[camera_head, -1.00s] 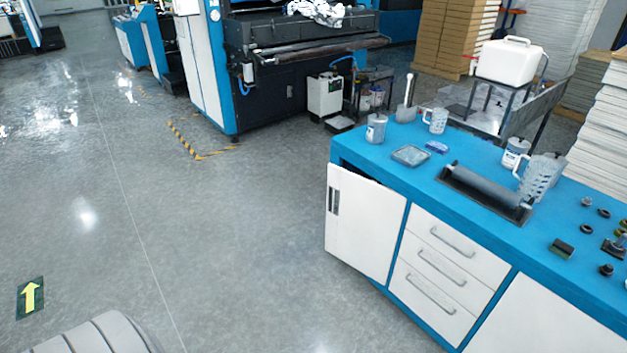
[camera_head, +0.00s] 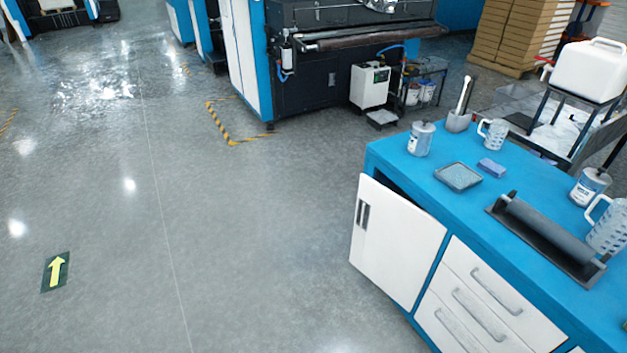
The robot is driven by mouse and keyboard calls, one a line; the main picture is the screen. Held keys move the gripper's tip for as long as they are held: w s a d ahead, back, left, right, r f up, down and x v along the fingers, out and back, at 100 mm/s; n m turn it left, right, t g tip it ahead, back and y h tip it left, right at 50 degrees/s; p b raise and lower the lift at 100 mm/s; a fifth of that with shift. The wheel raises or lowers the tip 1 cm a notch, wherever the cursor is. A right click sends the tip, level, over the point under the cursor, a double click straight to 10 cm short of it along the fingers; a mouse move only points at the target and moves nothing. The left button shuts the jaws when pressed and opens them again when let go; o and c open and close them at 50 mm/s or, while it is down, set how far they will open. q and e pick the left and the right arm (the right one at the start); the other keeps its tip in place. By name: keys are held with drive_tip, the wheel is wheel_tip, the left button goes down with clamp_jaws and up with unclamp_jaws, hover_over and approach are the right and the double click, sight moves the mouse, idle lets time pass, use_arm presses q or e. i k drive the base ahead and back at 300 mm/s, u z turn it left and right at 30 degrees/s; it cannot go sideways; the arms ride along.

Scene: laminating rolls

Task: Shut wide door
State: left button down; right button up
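A wide white door (camera_head: 396,242) is at the left end of a blue workbench (camera_head: 405,172), beside a stack of white drawers. The door stands slightly ajar. A dark gap shows along its top edge, and its left edge sticks out from the cabinet. A dark upright handle (camera_head: 362,215) is near its left edge. The door's right edge meets the blue frame. Neither of my grippers shows in the view.
White drawers (camera_head: 490,300) are to the door's right. The grey floor (camera_head: 230,250) left of the door is clear. A large machine (camera_head: 330,80) stands behind.

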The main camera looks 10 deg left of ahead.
sight(396, 244)
drive_tip(key=i, duration=1)
drive_tip(key=z, duration=0.85)
drive_tip(key=i, duration=0.45)
drive_tip(key=z, duration=0.4)
